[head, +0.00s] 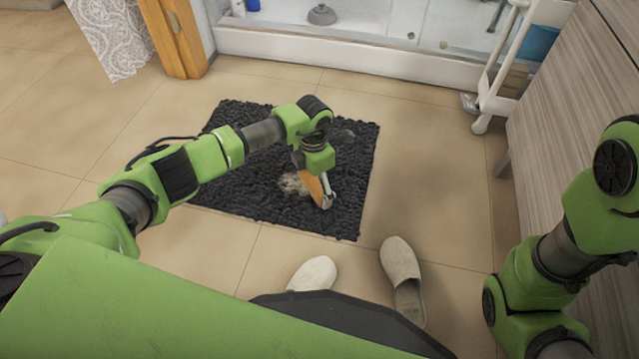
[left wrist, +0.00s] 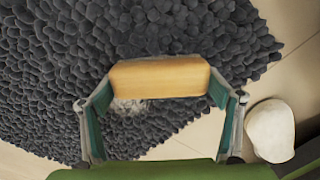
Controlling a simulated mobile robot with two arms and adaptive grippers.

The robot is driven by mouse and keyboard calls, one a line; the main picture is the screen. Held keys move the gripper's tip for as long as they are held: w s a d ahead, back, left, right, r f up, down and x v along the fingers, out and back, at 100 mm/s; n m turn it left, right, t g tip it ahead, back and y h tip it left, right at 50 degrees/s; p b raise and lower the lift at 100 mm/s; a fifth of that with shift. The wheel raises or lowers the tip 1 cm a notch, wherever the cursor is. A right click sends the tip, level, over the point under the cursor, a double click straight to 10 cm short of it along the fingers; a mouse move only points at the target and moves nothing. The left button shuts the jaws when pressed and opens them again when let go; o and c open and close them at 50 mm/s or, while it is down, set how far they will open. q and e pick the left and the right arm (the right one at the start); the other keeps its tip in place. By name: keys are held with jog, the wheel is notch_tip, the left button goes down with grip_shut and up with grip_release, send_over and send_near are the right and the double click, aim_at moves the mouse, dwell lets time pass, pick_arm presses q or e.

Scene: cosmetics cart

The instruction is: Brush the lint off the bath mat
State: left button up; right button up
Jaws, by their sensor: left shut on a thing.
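The dark grey shaggy bath mat (head: 345,205) lies on the tiled floor and also fills much of the left wrist view (left wrist: 60,60). A pale patch of lint (head: 292,183) lies on the mat near its middle, and part of it shows below the brush in the left wrist view (left wrist: 130,105). My left gripper (head: 322,190) is over the mat, shut on a wooden brush (left wrist: 160,78). The brush sits between both fingers, right beside the lint. Its bristles are hidden, so I cannot tell whether they touch the mat. My right gripper is out of view.
Two pale slippers, one left (head: 314,274) and one right (head: 402,270), lie on the floor in front of the mat. A shower tray (head: 350,52) is behind it. A white-framed stand (head: 498,75) and a wood-grain cabinet (head: 560,100) are at right. Floor left of the mat is clear.

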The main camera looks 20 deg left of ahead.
aim_at(280, 182)
pick_arm(q)
jog(key=shift+s+a+p, duration=0.15)
jog(key=shift+a+p, duration=0.3)
jog(key=shift+a, duration=1.9)
jog(key=shift+s+a+f, duration=0.1)
jog(key=shift+a, duration=1.35)
jog(key=shift+s+a+f, duration=0.1)
jog(key=shift+a, duration=1.3)
jog(key=shift+w+a+b, duration=0.15)
jog(key=shift+w+b, duration=0.4)
jog(key=shift+w, duration=0.15)
jog(key=shift+w+r, duration=0.1)
jog(key=shift+r, duration=0.1)
jog(key=shift+w+d+r+p, duration=0.15)
jog(key=shift+d+p, duration=0.35)
jog(key=shift+d, duration=1.6)
jog(key=shift+w+d+f, duration=0.15)
jog(key=shift+d, duration=1.9)
jog(key=shift+w+d+f, duration=0.1)
jog(key=shift+d, duration=1.9)
jog(key=shift+r, duration=0.1)
jog(key=shift+s+a+r+p, duration=0.15)
jog(key=shift+a+p, duration=0.45)
jog(key=shift+a, duration=1.4)
jog(key=shift+s+a+f, duration=0.15)
jog(key=shift+a, duration=1.95)
jog(key=shift+s+a+f, duration=0.1)
jog(key=shift+a+f, duration=0.05)
jog(key=shift+a, duration=1.9)
